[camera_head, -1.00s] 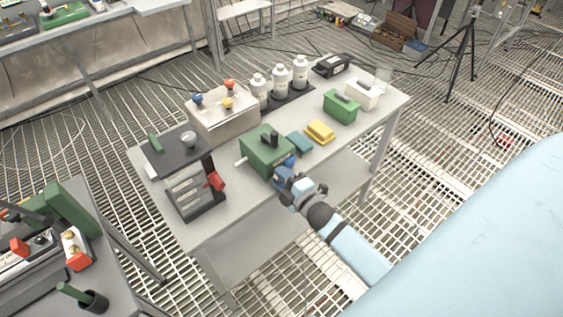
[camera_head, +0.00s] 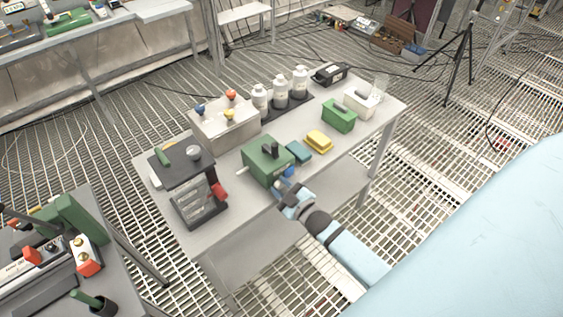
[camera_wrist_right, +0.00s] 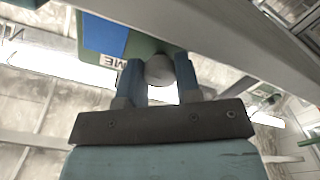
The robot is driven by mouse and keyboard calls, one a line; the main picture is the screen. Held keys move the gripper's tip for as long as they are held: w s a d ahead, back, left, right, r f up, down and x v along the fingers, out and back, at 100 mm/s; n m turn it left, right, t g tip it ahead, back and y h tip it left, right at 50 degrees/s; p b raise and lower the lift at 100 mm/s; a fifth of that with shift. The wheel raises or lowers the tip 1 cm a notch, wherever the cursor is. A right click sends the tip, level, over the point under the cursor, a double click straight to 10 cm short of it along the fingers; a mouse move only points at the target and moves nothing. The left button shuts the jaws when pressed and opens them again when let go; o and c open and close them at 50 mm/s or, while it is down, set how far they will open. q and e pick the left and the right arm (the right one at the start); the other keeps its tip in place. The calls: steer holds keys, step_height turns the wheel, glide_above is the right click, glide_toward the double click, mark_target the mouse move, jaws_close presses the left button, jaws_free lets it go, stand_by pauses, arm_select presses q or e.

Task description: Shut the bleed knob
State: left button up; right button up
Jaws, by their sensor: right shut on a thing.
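A green box-shaped unit (camera_head: 262,163) with dark parts on top stands near the front edge of the grey table. A blue part (camera_head: 289,172) shows at its front corner. My right gripper (camera_head: 284,185) reaches it from the front right. In the right wrist view, the fingers of my right gripper (camera_wrist_right: 158,80) are shut on a rounded grey knob (camera_wrist_right: 158,69), just below the green unit's face with a blue panel (camera_wrist_right: 104,36) and a partly hidden label. I take this for the bleed knob; its turn position cannot be told. My left gripper is out of view.
A teal block (camera_head: 298,150), a yellow block (camera_head: 319,141) and a green case (camera_head: 338,115) lie to the right. White bottles (camera_head: 280,92) stand behind. Another bench (camera_head: 140,303) is at lower left.

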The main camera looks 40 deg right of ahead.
stand_by(0.5)
steer(key=o, duration=0.9)
steer(key=s, duration=0.9)
steer(key=s+d+b, duration=0.1)
steer(key=s, duration=0.3)
steer(key=shift+s, duration=0.4)
steer(key=s+a+r+m+g+p, duration=0.1)
steer(key=a+g+p, duration=0.1)
steer(key=a, duration=0.2)
steer(key=s+a+r+m+g+y+p, duration=0.1)
steer(key=s+a+r+m+g+p, duration=0.1)
steer(key=a+p, duration=0.1)
steer(key=s+a+r+m+g+y+p, duration=0.1)
steer(key=a+g+p, duration=0.1)
steer(key=a, duration=0.3)
steer(key=shift+s+a+r+m+g+p, duration=0.15)
steer(key=shift+s+a+m+g+p, duration=0.15)
steer(key=shift+m+g+p, duration=0.15)
